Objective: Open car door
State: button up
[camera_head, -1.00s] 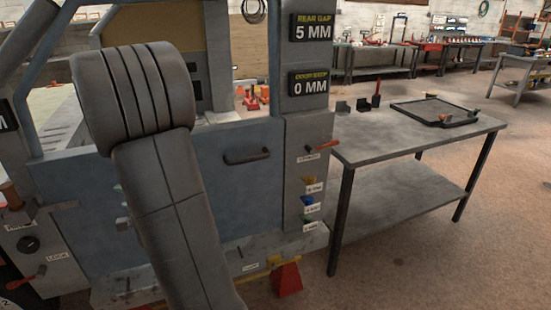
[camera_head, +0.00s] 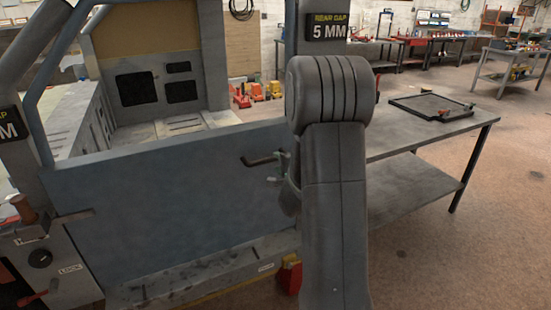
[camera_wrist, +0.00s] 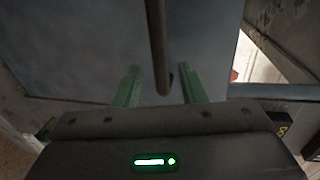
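The car door is a blue-grey panel (camera_head: 160,200) with an open window frame above it, filling the left and middle of the head view. Its dark bar handle (camera_head: 260,161) is near the door's right edge, partly hidden behind my arm. In the wrist view the handle (camera_wrist: 157,45) runs down from the top edge and ends between the two green fingers of my gripper (camera_wrist: 161,72). The fingers stand apart, one on each side of the bar, with visible gaps. In the head view my arm hides most of my gripper.
A "REAR GAP 5 MM" sign (camera_head: 327,27) is on the post right of the door. A grey workbench (camera_head: 410,135) stands to the right with a dark tray frame (camera_head: 432,107) on it. Bare floor (camera_head: 500,220) lies right of the bench.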

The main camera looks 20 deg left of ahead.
aim_at(274, 160)
jog(key=x, duration=0.5)
jog(key=shift+p, duration=0.3)
grip_shut()
